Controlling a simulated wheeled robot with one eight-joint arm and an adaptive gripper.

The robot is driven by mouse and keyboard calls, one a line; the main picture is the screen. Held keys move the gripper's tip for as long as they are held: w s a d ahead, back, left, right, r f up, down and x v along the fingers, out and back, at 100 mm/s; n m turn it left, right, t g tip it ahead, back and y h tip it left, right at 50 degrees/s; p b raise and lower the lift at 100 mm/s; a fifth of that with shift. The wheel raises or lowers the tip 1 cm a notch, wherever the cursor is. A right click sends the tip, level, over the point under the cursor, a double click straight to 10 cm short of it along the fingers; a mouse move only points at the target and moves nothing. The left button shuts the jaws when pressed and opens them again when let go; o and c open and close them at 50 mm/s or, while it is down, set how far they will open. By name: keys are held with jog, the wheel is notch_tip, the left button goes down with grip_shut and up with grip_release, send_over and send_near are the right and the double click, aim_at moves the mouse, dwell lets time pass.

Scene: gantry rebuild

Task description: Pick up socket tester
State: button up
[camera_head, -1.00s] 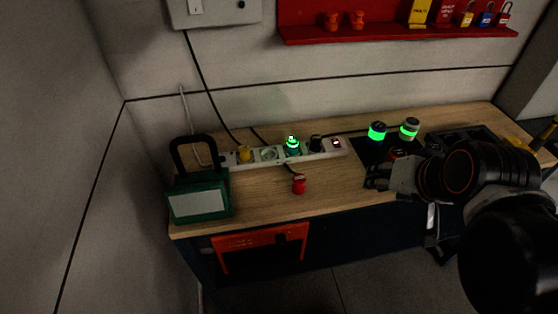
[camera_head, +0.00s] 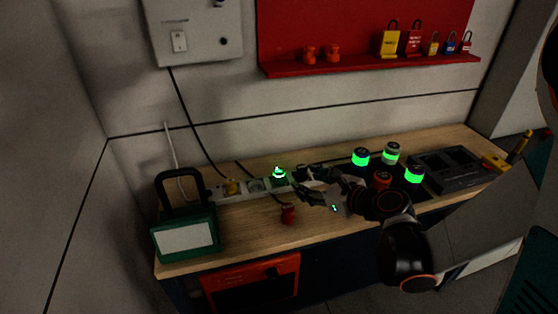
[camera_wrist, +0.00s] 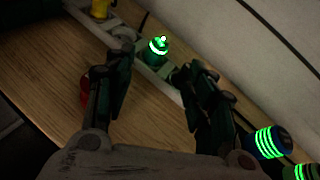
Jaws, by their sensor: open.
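The socket tester, a small green plug with a brightly lit ring and top (camera_head: 279,174), stands upright in a white power strip (camera_head: 222,192) along the back of the workbench. It also shows in the wrist view (camera_wrist: 157,51), a little beyond my fingertips and between their lines. My gripper (camera_head: 298,183) is open and empty, just right of the tester in the head view. In the wrist view my gripper (camera_wrist: 150,75) has its two fingers spread apart. I see no contact with the tester.
A red object (camera_head: 288,213) lies in front. Green-lit cylinders (camera_head: 360,157) stand at the right. A green lamp (camera_head: 186,235) stands at the left end. The wall rises behind the strip.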

aim_at(281, 172)
jog(key=w+a+f+m, duration=0.1)
jog(key=w, duration=0.1)
jog(key=w+a+f, duration=0.1)
jog(key=w+a, duration=0.1)
jog(key=w, duration=0.1)
jog(key=w+a+f+m, duration=0.1)
jog(key=w+a+f, duration=0.1)
jog(key=shift+w+a+m+t+y+b, duration=0.2)
jog(key=shift+m+t+y+b, duration=0.1)
jog(key=shift+y+b, duration=0.1)
jog(key=b+x, duration=0.1)
jog(key=x, duration=0.4)
jog(key=shift+f+b, duration=0.15)
jog(key=shift+b, duration=0.25)
grip_shut()
